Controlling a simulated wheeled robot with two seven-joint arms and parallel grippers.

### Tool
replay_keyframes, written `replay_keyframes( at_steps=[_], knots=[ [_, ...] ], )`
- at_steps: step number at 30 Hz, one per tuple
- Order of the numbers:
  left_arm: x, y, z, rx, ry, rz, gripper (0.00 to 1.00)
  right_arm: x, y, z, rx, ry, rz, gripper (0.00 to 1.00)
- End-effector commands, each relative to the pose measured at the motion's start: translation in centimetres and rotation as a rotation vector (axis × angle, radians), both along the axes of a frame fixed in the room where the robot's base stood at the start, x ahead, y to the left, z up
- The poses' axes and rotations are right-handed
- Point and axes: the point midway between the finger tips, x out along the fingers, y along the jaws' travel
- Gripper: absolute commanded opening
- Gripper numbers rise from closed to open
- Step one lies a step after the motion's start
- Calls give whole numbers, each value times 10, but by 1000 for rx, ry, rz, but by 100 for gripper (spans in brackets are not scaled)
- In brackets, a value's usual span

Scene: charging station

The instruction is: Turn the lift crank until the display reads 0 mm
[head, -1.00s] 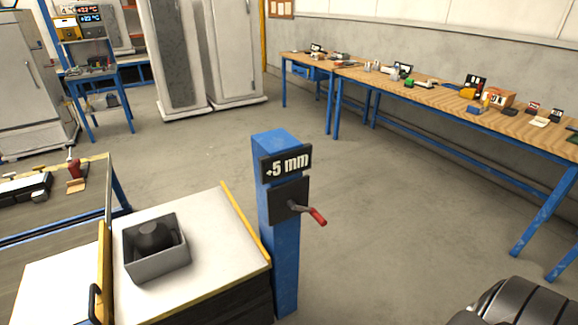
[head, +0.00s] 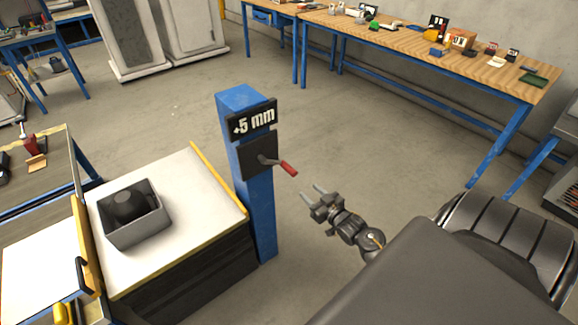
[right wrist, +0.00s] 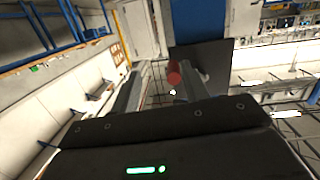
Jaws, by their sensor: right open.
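The lift crank (head: 287,167) has a red handle and sticks out to the right from a dark plate (head: 257,158) on a blue post (head: 262,218). The display (head: 253,120) above the plate reads +5 mm. My right gripper (head: 309,191) is open and empty, a little below and to the right of the red handle, apart from it in the head view. In the right wrist view the red handle (right wrist: 174,73) shows ahead between the two fingers, and I cannot tell the exact gap. My left gripper is not in view.
A white-topped lift table (head: 185,225) with a grey box (head: 133,228) holding a dark object stands left of the post. A long wooden workbench (head: 400,52) runs along the back right. The floor (head: 350,140) between post and bench is clear.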

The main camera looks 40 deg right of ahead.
Motion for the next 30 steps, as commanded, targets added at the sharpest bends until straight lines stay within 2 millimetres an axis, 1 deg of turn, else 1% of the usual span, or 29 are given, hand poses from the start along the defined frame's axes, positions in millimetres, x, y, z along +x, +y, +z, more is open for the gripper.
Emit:
replay_keyframes(
  at_steps=[1,3,4,9,13,23,27,30],
  knots=[
    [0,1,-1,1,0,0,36,3,2,18,1,-49,15,45],
    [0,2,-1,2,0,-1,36,5,7,35,9,-97,39,45],
    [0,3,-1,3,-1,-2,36,6,10,39,16,-112,49,45],
    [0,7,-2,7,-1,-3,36,7,11,39,35,-122,54,45],
    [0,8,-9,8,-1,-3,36,17,11,37,35,-124,54,45],
    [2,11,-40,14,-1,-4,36,77,10,34,35,-123,53,45],
    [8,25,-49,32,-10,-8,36,97,9,34,36,-120,52,45],
    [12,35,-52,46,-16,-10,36,107,9,36,35,-121,53,45]
  ],
)
